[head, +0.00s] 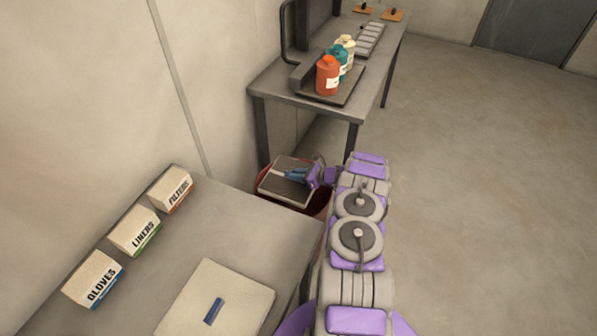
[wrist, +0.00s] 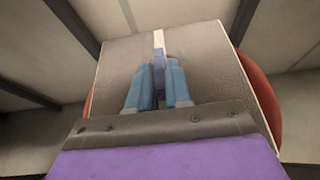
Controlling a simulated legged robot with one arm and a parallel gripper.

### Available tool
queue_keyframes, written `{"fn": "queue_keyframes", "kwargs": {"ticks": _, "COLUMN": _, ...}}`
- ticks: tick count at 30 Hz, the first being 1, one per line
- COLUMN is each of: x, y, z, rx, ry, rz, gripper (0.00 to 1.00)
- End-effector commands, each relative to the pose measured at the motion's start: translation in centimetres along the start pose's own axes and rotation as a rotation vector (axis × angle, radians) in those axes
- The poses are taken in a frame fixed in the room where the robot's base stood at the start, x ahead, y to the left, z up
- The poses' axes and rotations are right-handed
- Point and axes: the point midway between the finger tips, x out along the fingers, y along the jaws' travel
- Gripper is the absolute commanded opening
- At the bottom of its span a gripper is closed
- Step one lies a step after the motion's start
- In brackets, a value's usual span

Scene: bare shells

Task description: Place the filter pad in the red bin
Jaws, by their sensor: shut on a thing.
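A flat square pad, which I take to be the filter pad (head: 273,184), has a dark grey face and pale edges. My gripper (head: 297,175) is shut on the blue grip at its middle. In the wrist view the blue fingers (wrist: 158,88) close on the grip from both sides, and the grey pad face (wrist: 205,60) fills the middle. The red bin (head: 320,204) stands on the floor below, mostly hidden by the pad. Its red wall (wrist: 262,105) shows past the pad's edge in the wrist view. Whether the pad touches the rim I cannot tell.
The near table (head: 215,225) holds boxes of gloves (head: 94,278), liners (head: 135,230) and filters (head: 171,189), plus a cream pad (head: 245,295) with a blue strip. A far bench (head: 300,105) carries bottles (head: 327,76) on a tray. Open floor (head: 470,170) lies right.

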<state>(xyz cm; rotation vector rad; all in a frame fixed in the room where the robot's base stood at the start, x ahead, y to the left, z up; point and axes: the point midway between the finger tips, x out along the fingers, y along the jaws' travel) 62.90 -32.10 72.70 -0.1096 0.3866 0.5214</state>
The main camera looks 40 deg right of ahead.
Motion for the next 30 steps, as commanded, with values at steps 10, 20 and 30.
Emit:
{"fn": "queue_keyframes", "kwargs": {"ticks": 10, "x": 1.3, "y": -0.3, "z": -4.0, "rx": 0.005, "ry": -0.001, "rz": -0.001, "gripper": 0.0}}
{"fn": "queue_keyframes", "kwargs": {"ticks": 20, "x": 2.0, "y": 0.1, "z": -5.1, "rx": 0.002, "ry": 0.0, "rz": 0.0, "gripper": 0.0}}
{"fn": "queue_keyframes", "kwargs": {"ticks": 30, "x": 1.9, "y": -0.2, "z": -5.3, "rx": 0.007, "ry": -0.002, "rz": 0.001, "gripper": 0.34}}
